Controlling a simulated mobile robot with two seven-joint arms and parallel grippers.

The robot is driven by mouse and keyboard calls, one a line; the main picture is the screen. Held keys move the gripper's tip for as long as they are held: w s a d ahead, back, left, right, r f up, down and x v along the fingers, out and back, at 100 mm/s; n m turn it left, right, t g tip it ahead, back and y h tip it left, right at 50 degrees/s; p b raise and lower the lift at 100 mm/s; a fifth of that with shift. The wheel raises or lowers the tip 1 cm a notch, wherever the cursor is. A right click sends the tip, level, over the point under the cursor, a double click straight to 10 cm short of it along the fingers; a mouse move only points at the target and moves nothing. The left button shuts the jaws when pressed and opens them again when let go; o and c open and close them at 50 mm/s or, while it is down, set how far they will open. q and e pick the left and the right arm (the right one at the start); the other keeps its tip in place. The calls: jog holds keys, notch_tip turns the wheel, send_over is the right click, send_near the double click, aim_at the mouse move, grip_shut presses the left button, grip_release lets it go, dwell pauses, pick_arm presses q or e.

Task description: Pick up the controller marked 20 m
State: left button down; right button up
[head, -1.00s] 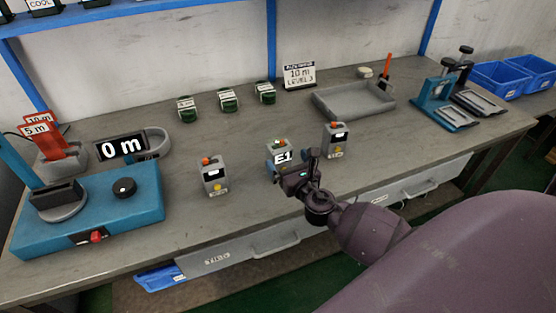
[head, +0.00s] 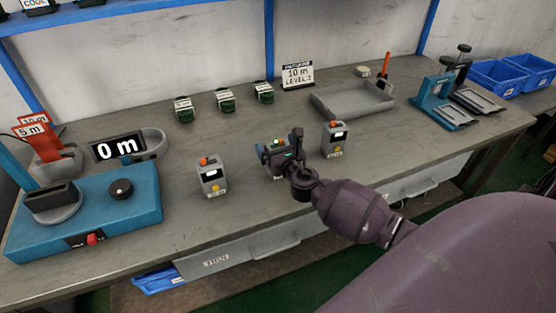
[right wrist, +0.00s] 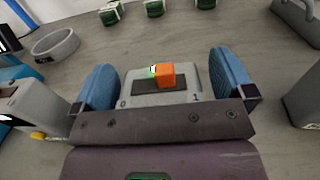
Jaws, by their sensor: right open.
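Three grey controllers stand in a row near the bench's front: a left one (head: 212,178), a middle one (head: 277,144) and a right one (head: 335,139). Their small labels are too blurred to read for certain. My right gripper (head: 280,158) is at the middle controller and hides most of it in the head view. In the right wrist view my right gripper (right wrist: 164,82) is open, its blue fingers on either side of the middle controller (right wrist: 187,97), which has an orange switch between marks 0 and 1. I cannot tell whether the fingers touch it. My left gripper is out of view.
The left controller (right wrist: 38,112) and right controller (right wrist: 304,97) flank my right gripper. Green-and-white pieces (head: 225,100) stand behind, with a grey tray (head: 352,100) at back right. A blue station (head: 85,210) and a "0 m" display (head: 117,147) are at left.

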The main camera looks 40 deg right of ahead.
jog(key=c, duration=1)
